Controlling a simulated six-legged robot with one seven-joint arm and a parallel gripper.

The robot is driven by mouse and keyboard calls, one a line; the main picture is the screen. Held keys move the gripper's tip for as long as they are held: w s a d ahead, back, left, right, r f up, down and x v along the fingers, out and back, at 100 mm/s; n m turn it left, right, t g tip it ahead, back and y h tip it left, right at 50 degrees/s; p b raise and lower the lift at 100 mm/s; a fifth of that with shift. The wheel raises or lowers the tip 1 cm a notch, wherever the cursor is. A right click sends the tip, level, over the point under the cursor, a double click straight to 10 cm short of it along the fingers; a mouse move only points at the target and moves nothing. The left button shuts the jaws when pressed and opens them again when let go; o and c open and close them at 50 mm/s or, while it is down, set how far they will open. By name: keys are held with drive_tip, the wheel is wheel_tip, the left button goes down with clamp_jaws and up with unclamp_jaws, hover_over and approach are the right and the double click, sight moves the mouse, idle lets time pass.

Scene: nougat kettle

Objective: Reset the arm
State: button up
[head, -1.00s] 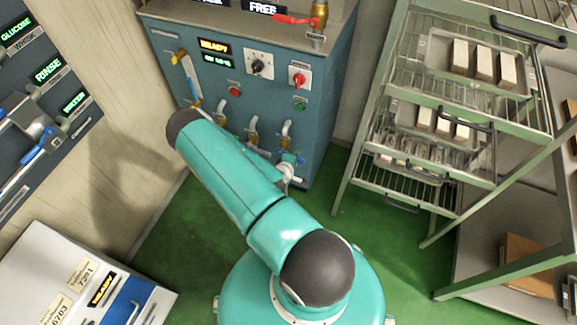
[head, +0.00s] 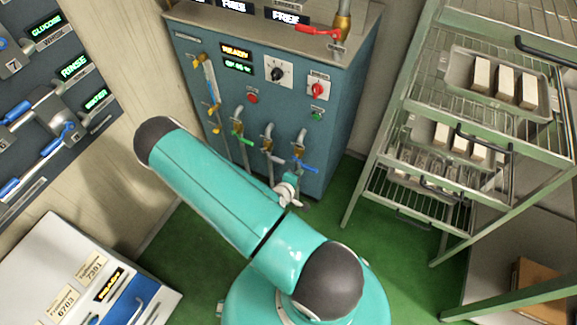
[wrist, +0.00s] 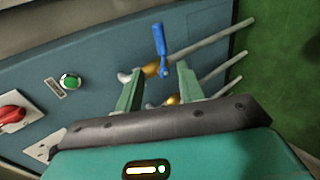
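My gripper (wrist: 158,90) shows in the wrist view with its two green fingers apart and nothing between them. Beyond the fingers is the blue-handled valve (wrist: 160,45) on the kettle cabinet's front, with pale pipes running off to the right. In the head view my teal arm is folded above my base, and a small part near the gripper (head: 288,190) shows beside the arm, low in front of the blue cabinet (head: 345,105). The blue valve handle (head: 305,165) is just above it. I cannot tell whether anything touches.
A wire rack (head: 440,170) with trays of pale blocks stands at the right. A wall panel (head: 50,100) with levers is at the left, and a white labelled box (head: 60,250) is at the lower left. Green floor (head: 180,250) is clear around my base.

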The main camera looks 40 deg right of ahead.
drive_tip(key=w+a+r+m+t+y, duration=0.15)
drive_tip(key=w+a+r+y, duration=0.4)
drive_tip(key=a+r, duration=0.6)
drive_tip(key=w+a+r+m+y, duration=0.35)
drive_tip(key=w+a+r, duration=0.35)
drive_tip(key=a+r, duration=0.45)
drive_tip(key=s+a+r+n+y, duration=0.1)
drive_tip(key=s+a+r, duration=0.15)
drive_tip(key=r, duration=0.65)
drive_tip(key=s+a+r+y, duration=0.2)
drive_tip(key=s+r, duration=0.2)
drive_tip(key=r, duration=0.5)
drive_tip(key=s+r+h, duration=0.1)
drive_tip(key=s+r, duration=0.8)
drive_tip(key=s, duration=0.3)
drive_tip(key=shift+s+d, duration=0.15)
drive_tip(key=shift+s, duration=0.05)
